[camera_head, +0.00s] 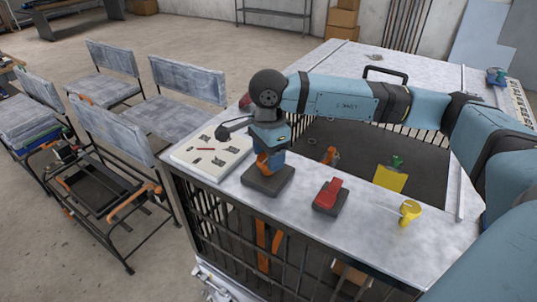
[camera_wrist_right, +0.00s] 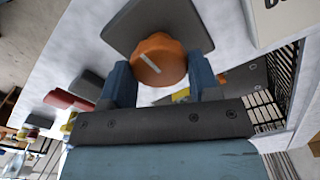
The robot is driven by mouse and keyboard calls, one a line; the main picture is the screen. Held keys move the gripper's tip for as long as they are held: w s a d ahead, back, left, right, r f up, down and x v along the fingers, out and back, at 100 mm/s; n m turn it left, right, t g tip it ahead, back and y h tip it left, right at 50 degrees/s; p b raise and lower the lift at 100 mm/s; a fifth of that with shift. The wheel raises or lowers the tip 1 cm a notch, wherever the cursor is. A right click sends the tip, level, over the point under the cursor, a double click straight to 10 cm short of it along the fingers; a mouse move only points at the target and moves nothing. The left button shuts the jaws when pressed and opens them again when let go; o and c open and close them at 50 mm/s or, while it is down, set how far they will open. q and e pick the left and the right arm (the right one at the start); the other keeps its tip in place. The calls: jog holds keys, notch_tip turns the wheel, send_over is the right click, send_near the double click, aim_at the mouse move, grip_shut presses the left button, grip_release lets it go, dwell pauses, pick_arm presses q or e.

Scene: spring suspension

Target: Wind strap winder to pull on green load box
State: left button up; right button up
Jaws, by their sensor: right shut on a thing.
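The strap winder is an orange knob (camera_wrist_right: 159,60) with a white line across its top, on a dark square base (camera_head: 268,181) near the front left of the grey bench top. My right gripper (camera_head: 268,158) points down over it, one finger on each side of the knob in the right wrist view, and is shut on it. In the head view the fingers mostly hide the knob. I cannot clearly make out a green load box; a small green piece (camera_head: 397,161) shows above a yellow block (camera_head: 390,178) in the bench opening. My left gripper is out of view.
A red-topped dark block (camera_head: 329,195) and a yellow knob-like piece (camera_head: 409,211) stand right of the winder along the front edge. A pale panel (camera_head: 208,157) lies to its left. Orange upright strips (camera_head: 262,246) show behind the bars below. Chairs stand left of the bench.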

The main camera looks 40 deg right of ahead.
jog(key=shift+f+m+b, duration=0.2)
jog(key=shift+m+b, duration=0.2)
jog(key=shift+b, duration=0.25)
jog(key=m+b, duration=0.3)
jog(key=shift+b, duration=0.3)
jog(key=shift+m+b, duration=0.7)
jog(key=shift+m, duration=0.3)
jog(key=shift+r+m+b, duration=0.1)
jog(key=shift+m+b, duration=0.65)
jog(key=shift+m, duration=0.25)
jog(key=shift+r+m+b, duration=0.15)
jog(key=shift+m+b, duration=0.3)
jog(key=shift+m, duration=0.55)
jog(key=o, duration=0.9)
